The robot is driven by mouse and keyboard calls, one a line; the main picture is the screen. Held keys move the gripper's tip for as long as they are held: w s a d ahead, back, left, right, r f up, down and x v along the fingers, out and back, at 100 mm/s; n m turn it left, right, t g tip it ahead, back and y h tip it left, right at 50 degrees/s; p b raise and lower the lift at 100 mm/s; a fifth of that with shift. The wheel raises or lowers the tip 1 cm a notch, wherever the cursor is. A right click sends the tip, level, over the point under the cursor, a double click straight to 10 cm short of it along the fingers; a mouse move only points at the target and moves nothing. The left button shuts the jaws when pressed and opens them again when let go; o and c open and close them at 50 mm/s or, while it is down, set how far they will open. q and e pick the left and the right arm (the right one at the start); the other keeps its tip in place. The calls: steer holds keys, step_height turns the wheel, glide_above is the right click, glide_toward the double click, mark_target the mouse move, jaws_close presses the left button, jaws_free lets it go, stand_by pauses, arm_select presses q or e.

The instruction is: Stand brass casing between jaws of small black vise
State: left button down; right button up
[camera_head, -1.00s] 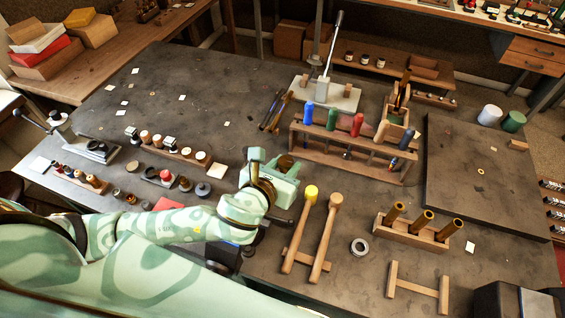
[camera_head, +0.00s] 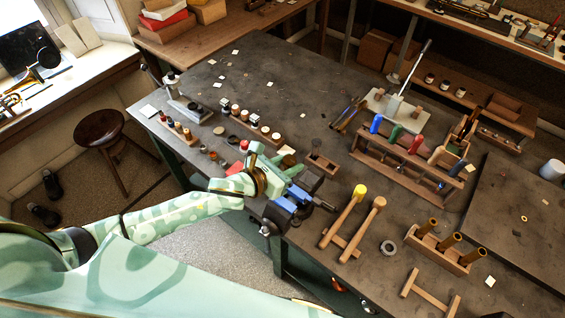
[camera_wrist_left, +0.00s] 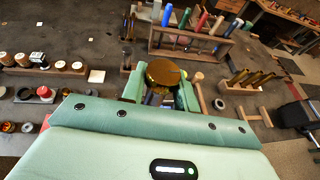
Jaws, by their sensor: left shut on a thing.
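My left gripper (camera_head: 280,172) is at the near edge of the bench, just above and behind a black vise (camera_head: 268,216) with blue jaw faces (camera_head: 291,203). In the left wrist view the gripper (camera_wrist_left: 162,92) is shut on the brass casing, whose round brass end (camera_wrist_left: 163,72) faces the camera between the green fingers. The casing's lower part is hidden there, and in the head view the hand largely covers it. I cannot tell whether the casing touches the vise. My right gripper is not in view.
Two mallets (camera_head: 360,190) lie right of the vise, with a grey ring (camera_head: 388,247) beyond. A wooden block (camera_head: 437,250) holds upright brass tubes. A tool rack (camera_head: 410,165) stands behind. A small wooden box (camera_head: 322,161) is behind the vise.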

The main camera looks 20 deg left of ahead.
arm_select(q)
steer(key=shift+w, duration=0.25)
steer(key=shift+s+r, duration=0.1)
steer(key=shift+s, duration=0.15)
step_height(320, 180, down, 3)
steer(key=shift+w+f+b, duration=0.1)
steer(key=shift+f+b, duration=0.05)
steer(key=shift+b, duration=1.05)
steer(key=shift+f+b, duration=0.55)
steer(key=shift+f, duration=0.25)
steer(key=shift+p, duration=0.35)
steer(key=shift+f, duration=0.1)
